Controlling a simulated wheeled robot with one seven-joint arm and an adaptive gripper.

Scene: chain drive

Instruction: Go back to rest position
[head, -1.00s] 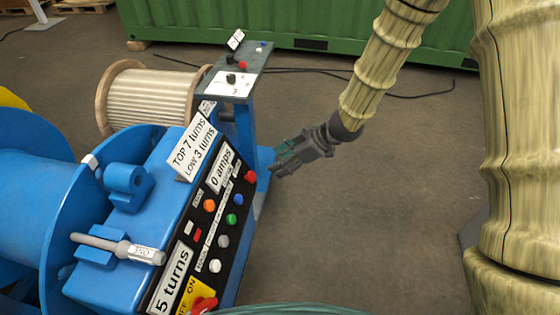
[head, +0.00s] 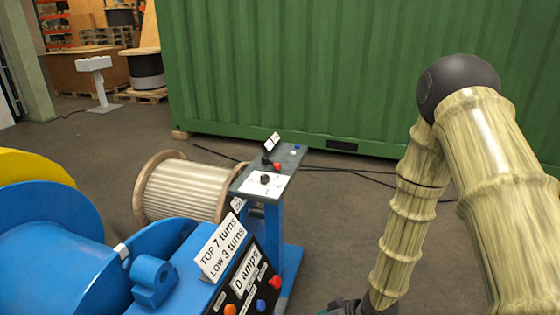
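My arm, in a tan segmented cover, bends at a dark elbow in the right of the head view and hangs down. My gripper (head: 346,307) shows only as a dark sliver at the bottom edge, to the right of the blue machine's control panel (head: 250,280). Its fingers are mostly cut off by the frame, so I cannot tell if they are open or shut, or if they hold anything.
The blue winch machine (head: 50,250) fills the lower left. A control stand (head: 270,180) and a wooden cable spool (head: 185,190) stand beyond it. A green container (head: 350,80) spans the back, with dark cables on the floor before it.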

